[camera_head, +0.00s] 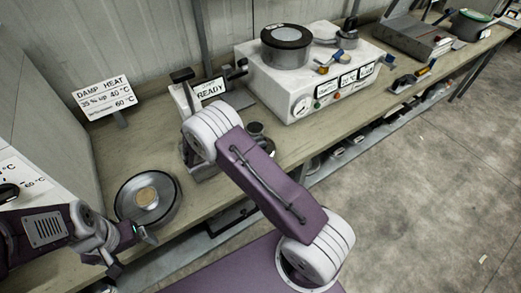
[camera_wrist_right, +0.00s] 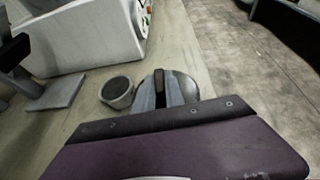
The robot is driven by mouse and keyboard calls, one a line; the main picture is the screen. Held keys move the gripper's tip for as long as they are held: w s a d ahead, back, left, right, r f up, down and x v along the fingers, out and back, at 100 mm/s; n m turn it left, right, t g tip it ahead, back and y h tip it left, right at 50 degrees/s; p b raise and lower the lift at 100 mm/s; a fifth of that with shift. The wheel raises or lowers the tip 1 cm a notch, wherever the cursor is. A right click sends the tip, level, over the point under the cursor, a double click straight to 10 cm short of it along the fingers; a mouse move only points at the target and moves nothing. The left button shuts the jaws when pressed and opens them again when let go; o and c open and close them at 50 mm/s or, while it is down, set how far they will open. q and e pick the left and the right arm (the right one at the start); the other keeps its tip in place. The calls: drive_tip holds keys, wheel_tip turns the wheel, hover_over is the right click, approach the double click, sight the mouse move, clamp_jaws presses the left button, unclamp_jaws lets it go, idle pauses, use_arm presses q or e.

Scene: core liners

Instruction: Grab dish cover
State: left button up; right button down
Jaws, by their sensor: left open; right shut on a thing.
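A round metallic cover (camera_wrist_right: 180,86) is between and behind the fingers of my right gripper (camera_wrist_right: 163,93) in the right wrist view. The gripper is shut on it, low over the bench. A small round dish with a dark inside (camera_wrist_right: 117,92) stands just left of the cover; it also shows in the head view (camera_head: 255,128). In the head view my right arm hides most of the right gripper. My left gripper (camera_head: 132,250) is open at the lower left, near a round metal pan (camera_head: 131,212) with a tan disc (camera_head: 147,197) in it.
A white control box (camera_head: 300,85) with a dark-topped pot (camera_head: 287,47) stands at the back. A "READY" sign (camera_head: 210,88) and a "DAMP HEAT" sign (camera_head: 104,97) stand on the bench (camera_head: 150,125). The bench's front edge runs close to the cover.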

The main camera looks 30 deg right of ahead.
drive_tip(key=shift+r, duration=0.15)
idle(0.8)
drive_tip(key=shift+r, duration=0.35)
drive_tip(key=r, duration=0.2)
drive_tip(key=s+r, duration=0.1)
drive_tip(key=r, duration=0.1)
drive_tip(key=shift+d, duration=0.35)
drive_tip(key=s+d+r, duration=0.6)
drive_tip(key=s, duration=0.2)
drive_tip(key=shift+s+b, duration=0.25)
drive_tip(key=shift+b, duration=0.15)
